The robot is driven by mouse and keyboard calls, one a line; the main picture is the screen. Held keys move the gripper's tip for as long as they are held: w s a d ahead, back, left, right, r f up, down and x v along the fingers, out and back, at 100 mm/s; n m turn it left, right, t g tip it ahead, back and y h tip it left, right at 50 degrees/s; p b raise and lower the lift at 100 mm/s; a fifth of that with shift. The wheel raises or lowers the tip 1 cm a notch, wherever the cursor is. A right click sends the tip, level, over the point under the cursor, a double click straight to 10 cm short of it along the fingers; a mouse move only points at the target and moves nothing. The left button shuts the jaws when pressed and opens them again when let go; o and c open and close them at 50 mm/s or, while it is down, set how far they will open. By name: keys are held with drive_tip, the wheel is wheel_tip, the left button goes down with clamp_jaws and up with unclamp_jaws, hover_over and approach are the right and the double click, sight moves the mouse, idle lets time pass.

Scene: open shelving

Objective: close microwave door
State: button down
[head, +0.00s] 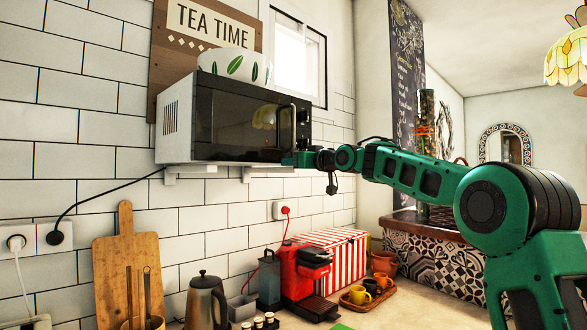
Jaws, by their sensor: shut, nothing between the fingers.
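The microwave (178,120) sits on white wall brackets at upper left, with its dark front facing right. Its dark glass door (245,124) looks flush with the front or nearly so; I cannot tell whether it is latched. The door handle (293,128) runs upright at the door's right edge, beside the control panel (303,125). My gripper (290,160) is shut and empty at the lower right corner of the door, just below the handle. It is small and partly hidden, so I cannot tell whether it touches the door.
A white bowl with green leaves (235,66) stands on top of the microwave. Below, the counter holds a red coffee machine (303,275), a kettle (206,300), a striped box (330,255), and a tray with cups (368,295). Open air lies between microwave and counter.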

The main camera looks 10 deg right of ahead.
drive_tip(key=shift+a+r, duration=0.15)
drive_tip(key=shift+r, duration=0.2)
